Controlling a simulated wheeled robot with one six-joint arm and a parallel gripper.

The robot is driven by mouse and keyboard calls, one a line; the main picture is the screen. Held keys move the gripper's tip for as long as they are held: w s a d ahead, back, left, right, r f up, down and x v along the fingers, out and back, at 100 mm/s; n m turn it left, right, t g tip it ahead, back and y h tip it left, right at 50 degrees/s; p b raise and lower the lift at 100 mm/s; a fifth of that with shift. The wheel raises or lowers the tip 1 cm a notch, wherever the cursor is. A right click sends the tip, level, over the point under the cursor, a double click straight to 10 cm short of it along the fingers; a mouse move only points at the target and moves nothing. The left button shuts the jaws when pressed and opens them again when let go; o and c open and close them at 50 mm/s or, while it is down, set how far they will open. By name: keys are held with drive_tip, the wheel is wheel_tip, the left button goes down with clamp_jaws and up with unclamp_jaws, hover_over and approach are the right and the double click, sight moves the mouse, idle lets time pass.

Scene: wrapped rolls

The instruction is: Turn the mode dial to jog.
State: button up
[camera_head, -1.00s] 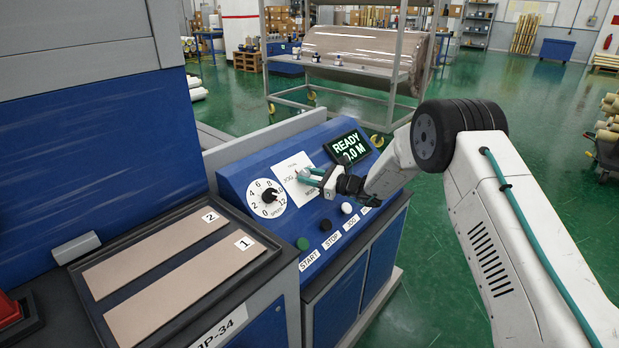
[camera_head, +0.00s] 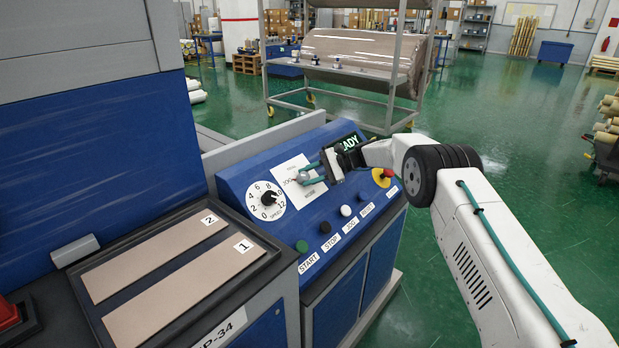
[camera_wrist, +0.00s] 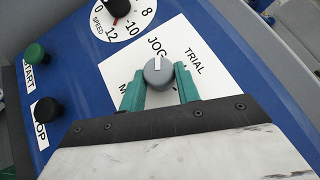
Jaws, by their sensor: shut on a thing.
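The mode dial (camera_wrist: 158,72) is a grey round knob with a white pointer line, on a white label plate (camera_wrist: 205,82) on the blue sloped panel. In the wrist view its pointer faces up the picture toward the word JOG. TRIAL is printed to the right, and a word starting with M is partly hidden at lower left. My gripper (camera_wrist: 160,88) has one green finger on each side of the knob and is shut on it. In the head view my gripper (camera_head: 308,174) is at the label plate, and the knob is hard to make out.
A speed dial (camera_head: 267,200) sits left of the label plate. A row of push buttons, including a green one (camera_head: 302,246), lies below. A red stop button on yellow (camera_head: 383,176) is close to my wrist.

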drive_tip(key=shift+n+g+h, duration=0.6)
drive_tip(key=shift+n+h, duration=0.1)
drive_tip(key=shift+n, duration=0.2)
drive_tip(key=o, duration=1)
drive_tip(key=shift+v, duration=3.95)
